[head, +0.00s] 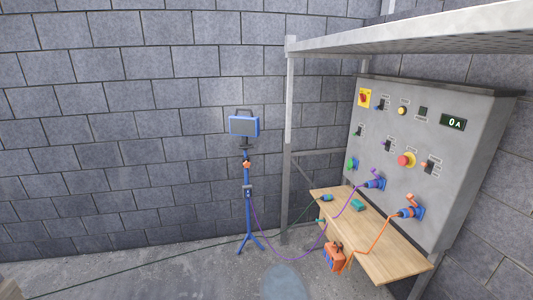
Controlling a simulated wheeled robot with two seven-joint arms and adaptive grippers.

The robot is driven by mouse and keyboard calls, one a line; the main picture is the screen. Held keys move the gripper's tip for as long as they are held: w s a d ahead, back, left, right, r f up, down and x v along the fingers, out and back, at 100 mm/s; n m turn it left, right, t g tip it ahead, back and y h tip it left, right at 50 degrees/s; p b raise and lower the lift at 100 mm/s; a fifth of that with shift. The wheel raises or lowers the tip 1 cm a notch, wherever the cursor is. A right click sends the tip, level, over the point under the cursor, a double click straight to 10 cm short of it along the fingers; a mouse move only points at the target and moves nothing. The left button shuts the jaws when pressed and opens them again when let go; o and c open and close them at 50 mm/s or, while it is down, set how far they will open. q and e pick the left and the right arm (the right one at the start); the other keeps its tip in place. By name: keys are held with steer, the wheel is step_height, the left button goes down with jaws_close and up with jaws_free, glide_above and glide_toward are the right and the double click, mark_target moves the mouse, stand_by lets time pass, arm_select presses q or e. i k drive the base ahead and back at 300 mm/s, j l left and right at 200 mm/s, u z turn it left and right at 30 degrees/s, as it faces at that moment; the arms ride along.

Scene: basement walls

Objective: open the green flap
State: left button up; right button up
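A small green piece (352,163), which looks like the flap of a socket, sits low on the left part of the grey control panel (440,190). It is too small to tell whether it is open or closed. Neither of my grippers can be seen in the head view.
Blue plugs with a purple cable (374,183) and an orange cable (409,213) stick out of the panel. Below, a wooden shelf (380,250) holds a green block (357,205). A blue work lamp (243,127) on a stand, an orange case (334,257) and a metal frame post (288,150) stand nearby.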

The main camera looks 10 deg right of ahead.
mark_target(350, 162)
steer(key=i+j+z, duration=0.1)
steer(key=i+z, duration=0.15)
steer(key=i, duration=0.15)
steer(key=i+j+z, duration=0.15)
steer(key=i+z, duration=0.15)
steer(key=i+j+z, duration=0.25)
steer(key=i+z, duration=0.2)
steer(key=i+j+z, duration=0.4)
steer(key=k+l, duration=0.05)
